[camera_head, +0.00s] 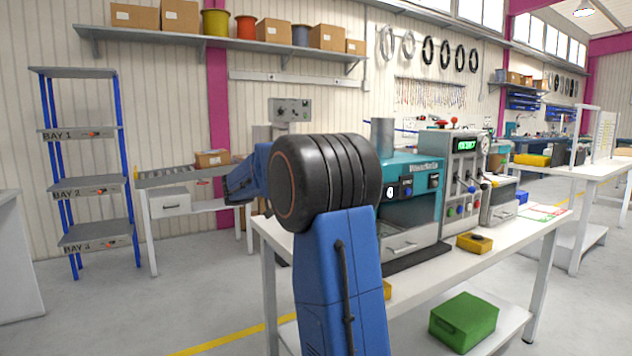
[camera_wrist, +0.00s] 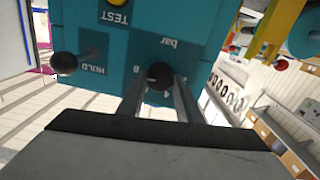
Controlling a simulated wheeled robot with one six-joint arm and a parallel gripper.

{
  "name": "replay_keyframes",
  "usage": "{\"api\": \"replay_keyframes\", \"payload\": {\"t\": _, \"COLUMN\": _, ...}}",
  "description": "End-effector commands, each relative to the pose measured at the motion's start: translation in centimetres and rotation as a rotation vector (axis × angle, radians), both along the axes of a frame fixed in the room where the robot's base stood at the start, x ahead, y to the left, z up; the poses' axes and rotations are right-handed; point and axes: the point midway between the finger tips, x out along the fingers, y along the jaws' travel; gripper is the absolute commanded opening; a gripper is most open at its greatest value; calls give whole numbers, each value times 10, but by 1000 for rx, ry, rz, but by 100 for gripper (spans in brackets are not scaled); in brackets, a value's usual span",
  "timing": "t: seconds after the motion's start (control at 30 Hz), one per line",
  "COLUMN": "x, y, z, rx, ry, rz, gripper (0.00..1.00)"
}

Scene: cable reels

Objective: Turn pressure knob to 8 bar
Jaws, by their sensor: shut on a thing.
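The pressure knob (camera_wrist: 160,76) is a dark round knob on a teal panel (camera_wrist: 205,22) in the wrist view, where the lettering appears upside down. The word "bar" is printed above it in the picture and an "8" shows just to its left. The knob's pointer cannot be made out. The two grey fingers of my gripper (camera_wrist: 160,92) are closed on the knob from either side. In the head view my gripper is hidden behind my arm, and I cannot make out the knob there.
A black-tipped lever (camera_wrist: 65,63) by "HOLD" and a yellow "TEST" button (camera_wrist: 115,3) are close to my gripper. In the head view, a teal machine (camera_head: 398,170) and a grey panel with a green display (camera_head: 463,145) stand on the white bench (camera_head: 425,272).

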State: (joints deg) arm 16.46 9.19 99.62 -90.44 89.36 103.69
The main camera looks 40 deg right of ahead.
Motion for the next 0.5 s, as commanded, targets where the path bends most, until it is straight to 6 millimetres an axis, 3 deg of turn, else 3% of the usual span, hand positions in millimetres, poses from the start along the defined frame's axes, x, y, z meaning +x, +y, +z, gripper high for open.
{"api": "replay_keyframes", "payload": {"t": 0.5, "x": -1, "y": 0, "z": -2, "rx": -21, "ry": -101, "rz": -1, "gripper": 9}}
